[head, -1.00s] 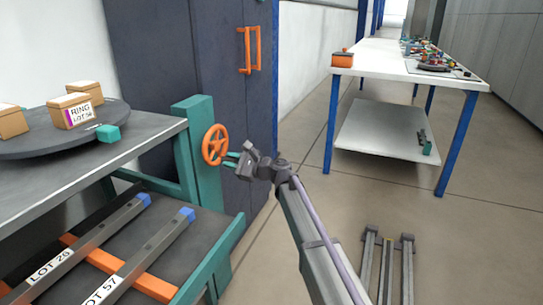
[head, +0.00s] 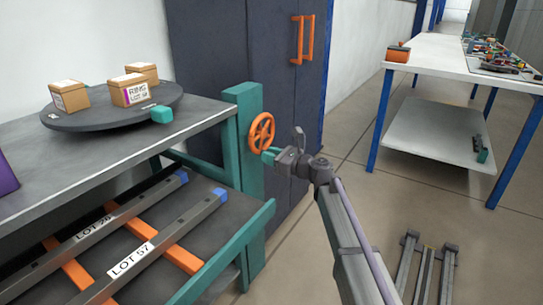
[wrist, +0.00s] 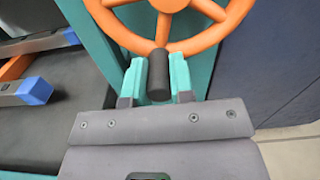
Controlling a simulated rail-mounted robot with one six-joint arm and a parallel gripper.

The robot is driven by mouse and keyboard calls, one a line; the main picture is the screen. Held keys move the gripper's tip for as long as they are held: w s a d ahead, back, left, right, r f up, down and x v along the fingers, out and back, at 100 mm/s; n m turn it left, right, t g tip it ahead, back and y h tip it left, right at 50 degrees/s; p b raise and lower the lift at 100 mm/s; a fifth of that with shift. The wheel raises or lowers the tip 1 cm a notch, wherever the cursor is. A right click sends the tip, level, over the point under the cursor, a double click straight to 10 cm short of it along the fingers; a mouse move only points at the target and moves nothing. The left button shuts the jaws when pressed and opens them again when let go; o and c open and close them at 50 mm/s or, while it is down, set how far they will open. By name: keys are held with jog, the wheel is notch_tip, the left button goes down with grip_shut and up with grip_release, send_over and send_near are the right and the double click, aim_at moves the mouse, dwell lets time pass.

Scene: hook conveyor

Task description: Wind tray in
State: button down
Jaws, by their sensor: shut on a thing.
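The orange handwheel (head: 262,127) is mounted on the green post (head: 245,150) at the bench's right end. In the wrist view its rim and spokes (wrist: 171,8) fill the top, with a dark knob (wrist: 158,76) on the rim. My gripper (head: 270,155) is at the lower part of the wheel, and in the wrist view its green fingers (wrist: 158,78) are shut on the knob. The pull-out tray (head: 213,172) under the bench top extends forward, with a green front rail (head: 232,243). It bears grey bars labelled LOT 26 (head: 125,210) and LOT 57 (head: 172,238) on orange crosspieces.
A round turntable (head: 85,122) with several cartons (head: 130,90) and a green block stands on the bench top. A dark cabinet (head: 225,45) with orange handles is behind the wheel. A white table (head: 455,68) stands at the right.

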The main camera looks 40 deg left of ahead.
dwell(0.3)
jog(key=c, duration=1)
grip_release()
jog(key=d, duration=0.3)
jog(key=w+d, duration=0.1)
jog(key=d, duration=0.6)
jog(key=shift+w+d, duration=0.3)
jog(key=shift+w, duration=0.05)
